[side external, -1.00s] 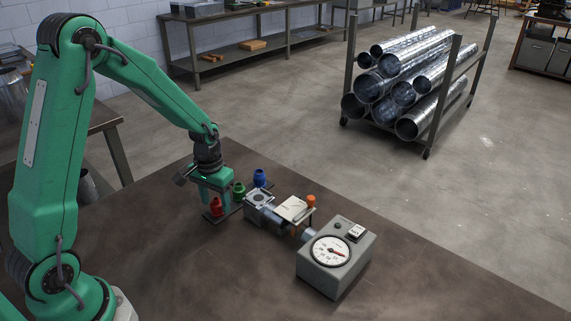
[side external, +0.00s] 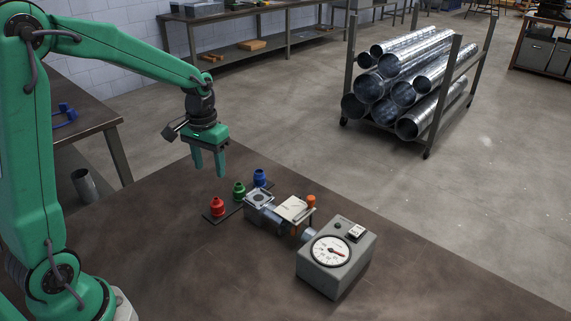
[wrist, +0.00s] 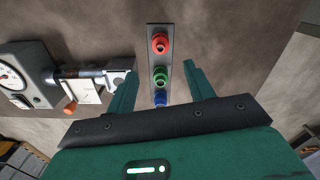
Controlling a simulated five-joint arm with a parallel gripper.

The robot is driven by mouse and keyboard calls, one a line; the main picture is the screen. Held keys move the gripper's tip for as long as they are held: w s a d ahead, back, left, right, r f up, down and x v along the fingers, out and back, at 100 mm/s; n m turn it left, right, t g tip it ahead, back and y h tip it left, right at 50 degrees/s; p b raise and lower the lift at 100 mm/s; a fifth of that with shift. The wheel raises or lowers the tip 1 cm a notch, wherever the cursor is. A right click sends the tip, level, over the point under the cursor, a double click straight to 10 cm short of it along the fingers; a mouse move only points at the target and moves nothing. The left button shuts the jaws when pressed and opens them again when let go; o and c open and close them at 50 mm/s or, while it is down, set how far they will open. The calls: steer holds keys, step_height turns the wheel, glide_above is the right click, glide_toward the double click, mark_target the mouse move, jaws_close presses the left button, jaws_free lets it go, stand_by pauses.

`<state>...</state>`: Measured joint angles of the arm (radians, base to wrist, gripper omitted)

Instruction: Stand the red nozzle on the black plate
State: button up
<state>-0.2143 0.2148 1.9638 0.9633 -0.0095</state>
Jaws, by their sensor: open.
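The red nozzle (side external: 217,207) stands upright on the near left end of the black plate (side external: 229,206), in line with the green nozzle (side external: 239,191) and the blue nozzle (side external: 260,177). My gripper (side external: 208,172) is open and empty, raised above and apart from the red nozzle, with its fingers pointing down. In the wrist view, the red nozzle (wrist: 160,43) is at the top of the plate (wrist: 158,29). The green nozzle (wrist: 160,75) shows between my open fingers (wrist: 160,68), and the blue nozzle (wrist: 160,99) is partly hidden by my gripper body.
A grey clamp-like fixture (side external: 259,201) stands right of the plate, with a white-topped part and orange knob (side external: 311,201) beside it. A grey gauge box (side external: 336,258) stands further right. The table front (side external: 190,275) is clear.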

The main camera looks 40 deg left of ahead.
steer(key=shift+r, duration=0.15)
stand_by(0.5)
steer(key=s+d+r+m+t, duration=0.1)
steer(key=s+d+r, duration=0.3)
steer(key=s, duration=0.4)
steer(key=s+d+r+m+t, duration=0.1)
steer(key=s+d+r+t, duration=0.3)
steer(key=s+r, duration=0.2)
steer(key=shift+s+d+m+t, duration=0.2)
steer(key=shift+s+m+t, duration=0.1)
steer(key=shift+s, duration=0.85)
